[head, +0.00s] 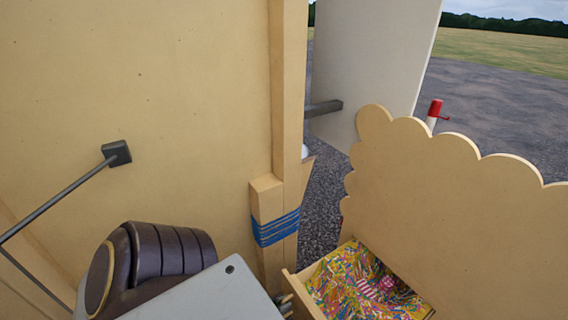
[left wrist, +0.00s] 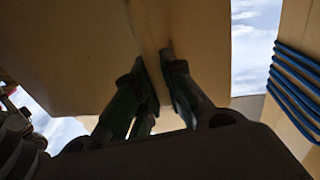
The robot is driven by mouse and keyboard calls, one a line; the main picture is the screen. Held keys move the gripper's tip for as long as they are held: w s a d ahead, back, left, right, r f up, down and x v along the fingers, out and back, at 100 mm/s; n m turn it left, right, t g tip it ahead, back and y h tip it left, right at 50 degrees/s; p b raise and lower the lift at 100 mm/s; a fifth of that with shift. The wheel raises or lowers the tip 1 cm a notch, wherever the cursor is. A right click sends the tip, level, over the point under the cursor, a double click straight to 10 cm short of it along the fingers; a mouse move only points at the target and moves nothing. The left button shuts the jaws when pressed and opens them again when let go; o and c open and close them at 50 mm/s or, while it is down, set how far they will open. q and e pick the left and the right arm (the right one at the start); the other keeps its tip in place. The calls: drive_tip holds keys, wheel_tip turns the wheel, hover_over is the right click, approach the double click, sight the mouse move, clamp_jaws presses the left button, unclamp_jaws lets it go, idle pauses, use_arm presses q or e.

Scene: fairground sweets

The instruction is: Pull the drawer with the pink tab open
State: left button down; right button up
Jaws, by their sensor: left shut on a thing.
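The drawer (head: 305,297) stands open at the bottom of the head view, in front of a scalloped tan board. It holds colourful paper shreds and striped pink sweets (head: 366,287). My left gripper (head: 285,302) is at the drawer's left end, mostly hidden behind my grey arm link. In the left wrist view, its dark fingers (left wrist: 153,65) are shut on either side of a tan wooden part of the drawer (left wrist: 150,30), seen from below. No pink tab can be made out. My right gripper is not in view.
The scalloped board (head: 450,210) rises right of the drawer. A wooden post bound with blue cord (head: 276,229) stands close to my left arm. A tan wall (head: 150,90) fills the left. A pale panel (head: 375,60) and gravel ground (head: 500,110) lie beyond.

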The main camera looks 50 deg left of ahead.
use_arm(q)
drive_tip(key=c, duration=1.5)
unclamp_jaws()
drive_tip(key=v, duration=1.2)
